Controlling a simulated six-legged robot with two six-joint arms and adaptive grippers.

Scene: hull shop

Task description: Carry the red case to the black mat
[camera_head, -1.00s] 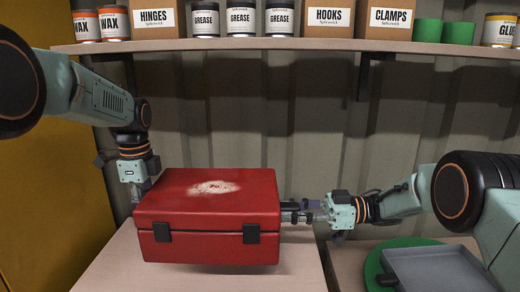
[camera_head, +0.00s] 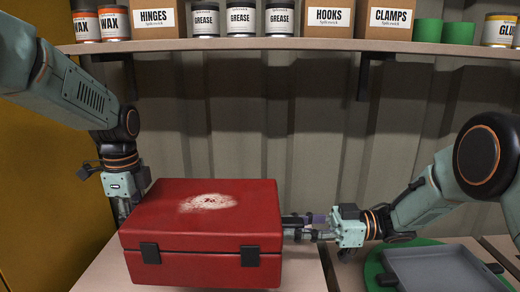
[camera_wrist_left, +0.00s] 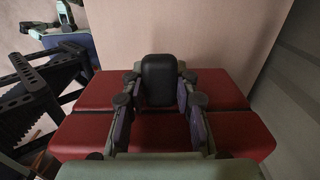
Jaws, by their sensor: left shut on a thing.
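The red case (camera_head: 205,215), with two black latches and a pale worn patch on its lid, is level between my two arms in the head view. My left gripper (camera_head: 125,212) is at its left side, partly hidden by the case. In the left wrist view, that gripper (camera_wrist_left: 158,110) is shut on the black side handle (camera_wrist_left: 158,78) of the red case (camera_wrist_left: 95,130). My right gripper (camera_head: 290,228) reaches the case's right side with its fingers close around the handle area there. The case appears to hang just above the pale tabletop. No black mat is visible.
A grey tray (camera_head: 435,272) with black handles lies on a green round mat (camera_head: 372,268) at the right. Above the back, a shelf (camera_head: 290,46) carries tins, boxes and green cups. A corrugated wall (camera_head: 240,120) stands behind. A yellow panel (camera_head: 40,200) is at the left.

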